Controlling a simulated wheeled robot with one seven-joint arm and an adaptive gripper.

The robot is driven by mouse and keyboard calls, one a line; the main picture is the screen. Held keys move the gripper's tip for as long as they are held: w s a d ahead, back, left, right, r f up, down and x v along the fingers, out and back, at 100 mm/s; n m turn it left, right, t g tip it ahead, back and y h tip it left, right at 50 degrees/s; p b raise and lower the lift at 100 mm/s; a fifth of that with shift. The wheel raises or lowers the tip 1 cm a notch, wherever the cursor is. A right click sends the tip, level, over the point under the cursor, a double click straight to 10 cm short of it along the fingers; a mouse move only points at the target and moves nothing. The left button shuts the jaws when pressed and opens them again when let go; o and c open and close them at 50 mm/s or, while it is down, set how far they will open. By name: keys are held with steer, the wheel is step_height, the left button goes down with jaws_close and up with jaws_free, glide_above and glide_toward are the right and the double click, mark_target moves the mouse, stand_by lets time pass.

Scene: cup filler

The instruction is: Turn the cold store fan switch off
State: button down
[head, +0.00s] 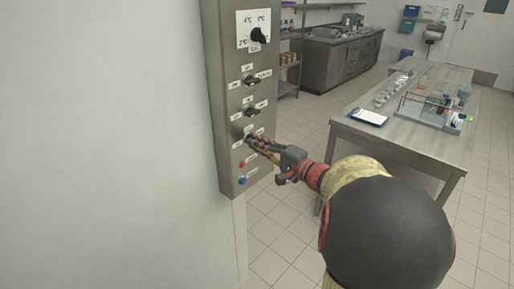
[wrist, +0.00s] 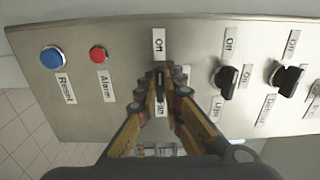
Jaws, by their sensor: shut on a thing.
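A grey control panel (head: 231,100) is mounted on the wall, with a column of black rotary switches. My gripper (head: 249,138) is at the lowest rotary switch. In the wrist view my gripper (wrist: 160,86) is shut on this black switch handle (wrist: 160,86), one finger on each side. The handle lies roughly in line with the "Off" label (wrist: 158,40) above it in that view. The label below it is partly covered by the fingers, so I cannot read for sure which switch is the fan's.
Two more black rotary switches (wrist: 228,80) (wrist: 288,78) sit right of the fingers in the wrist view. A red Alarm button (wrist: 97,54) and a blue Reset button (wrist: 52,57) sit left. A temperature dial (head: 258,36) is at the panel's top. A steel table (head: 400,140) stands right.

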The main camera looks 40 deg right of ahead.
steer(key=shift+f, duration=0.1)
steer(key=c, duration=1.9)
jaws_free()
steer(key=shift+s, duration=0.15)
steer(key=s, duration=0.8)
steer(key=s+d, duration=0.1)
steer(key=s, duration=0.2)
steer(key=shift+s, duration=0.4)
steer(key=shift+a, duration=0.1)
